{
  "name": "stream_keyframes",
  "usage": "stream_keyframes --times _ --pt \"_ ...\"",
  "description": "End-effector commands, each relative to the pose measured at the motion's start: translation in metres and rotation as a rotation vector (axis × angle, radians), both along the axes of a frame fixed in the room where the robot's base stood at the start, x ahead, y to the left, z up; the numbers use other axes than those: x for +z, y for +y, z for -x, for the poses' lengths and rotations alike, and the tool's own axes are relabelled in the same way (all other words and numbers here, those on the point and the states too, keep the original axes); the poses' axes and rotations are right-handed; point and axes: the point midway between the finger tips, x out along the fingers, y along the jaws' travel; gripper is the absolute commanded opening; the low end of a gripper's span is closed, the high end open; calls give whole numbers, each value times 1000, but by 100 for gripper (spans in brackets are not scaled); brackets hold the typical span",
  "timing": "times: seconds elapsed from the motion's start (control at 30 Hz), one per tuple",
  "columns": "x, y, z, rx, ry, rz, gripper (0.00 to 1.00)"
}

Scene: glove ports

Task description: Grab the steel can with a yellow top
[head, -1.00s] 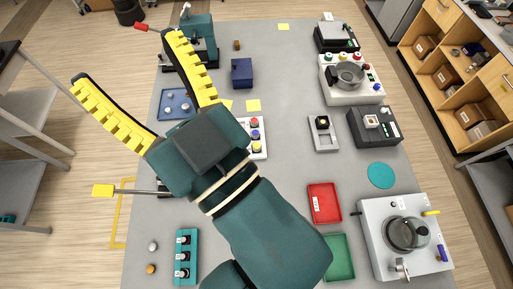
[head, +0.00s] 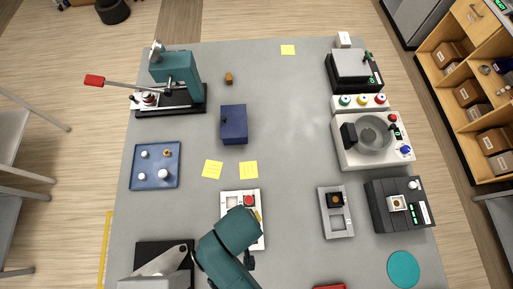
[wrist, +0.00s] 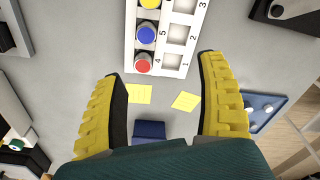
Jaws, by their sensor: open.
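A white rack (wrist: 160,40) with numbered square wells runs up to the top edge of the wrist view. A round yellow top (wrist: 149,3), cut off by that edge, sits in it beside blue (wrist: 146,34) and red (wrist: 143,66) tops. The sides of the cans are hardly visible. My gripper (wrist: 160,68) is open, its two yellow ribbed fingers wide apart with nothing between them. The yellow top lies beyond the fingertips. In the head view my arm covers part of the rack (head: 230,198), and the gripper fingers are not clearly visible.
A dark blue box (head: 234,126) and yellow notes (head: 248,170) lie above the rack in the head view. A blue tray (head: 143,180) is at left, a lever press (head: 175,75) at upper left. Devices line the right side.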

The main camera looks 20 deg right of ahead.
Motion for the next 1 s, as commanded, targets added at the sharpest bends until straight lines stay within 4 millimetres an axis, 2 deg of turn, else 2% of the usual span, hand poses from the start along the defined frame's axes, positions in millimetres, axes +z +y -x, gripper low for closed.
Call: stream_keyframes --times 0.03,0.1,0.2,0.27,0.6,0.87,1.0 --pt "-12 1 14 17 33 8 73" --pt "-19 2 27 34 58 14 73" --pt "-31 4 36 50 79 21 73" --pt "-37 5 35 53 76 21 73" --pt "-116 3 34 50 75 19 73" --pt "-146 0 36 49 74 19 73" --pt "-171 -6 39 49 73 19 73"
